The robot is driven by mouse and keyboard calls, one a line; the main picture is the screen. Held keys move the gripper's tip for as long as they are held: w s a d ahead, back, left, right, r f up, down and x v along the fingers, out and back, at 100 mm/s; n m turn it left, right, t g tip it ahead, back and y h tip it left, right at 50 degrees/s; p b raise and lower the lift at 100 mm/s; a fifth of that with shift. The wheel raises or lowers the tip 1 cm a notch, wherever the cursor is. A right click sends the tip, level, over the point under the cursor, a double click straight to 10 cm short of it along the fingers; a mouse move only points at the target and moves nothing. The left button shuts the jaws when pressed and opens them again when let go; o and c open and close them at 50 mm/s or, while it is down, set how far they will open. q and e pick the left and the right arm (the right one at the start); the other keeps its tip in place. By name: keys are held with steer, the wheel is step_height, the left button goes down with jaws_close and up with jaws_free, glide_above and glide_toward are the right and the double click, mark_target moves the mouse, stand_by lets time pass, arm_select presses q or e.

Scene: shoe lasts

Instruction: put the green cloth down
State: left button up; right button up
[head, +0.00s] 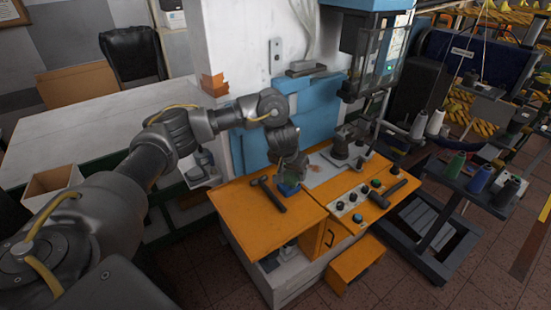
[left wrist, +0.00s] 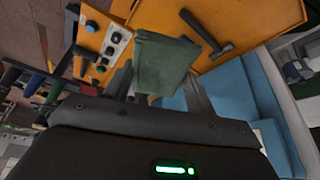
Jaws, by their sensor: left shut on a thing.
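The green cloth (left wrist: 160,62) is a folded, block-like piece between the two fingers of my left gripper (left wrist: 160,88) in the left wrist view. My left gripper (head: 291,172) is shut on it, over the back part of the orange worktop (head: 245,215) in the head view. I cannot tell how high the cloth is above the worktop. My right gripper is in neither view.
A dark hammer (head: 268,194) lies on the worktop just left of my left gripper. A panel with several knobs (head: 350,205) and a black-handled tool (head: 388,193) is to the right. Thread spools (head: 480,178) stand on a rack further right. The worktop's front left is clear.

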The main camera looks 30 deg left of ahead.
arm_select(q)
steer(key=s+d+r+m+g+h+b, duration=0.1)
steer(key=s+d+r+m+h+b, duration=0.2)
steer(key=s+d+m, duration=0.75)
steer(key=s+a+f+b, duration=0.1)
steer(key=s+f+b, duration=0.2)
steer(key=f+b, duration=0.2)
steer(key=s+f+h+b, duration=0.1)
steer(key=s+f+b, duration=0.2)
steer(key=f+b, duration=0.3)
steer(key=shift+s+a+f+m+g, duration=0.35)
steer(key=shift+s+f+g, duration=0.05)
steer(key=shift+f, duration=0.15)
steer(key=shift+w, duration=0.1)
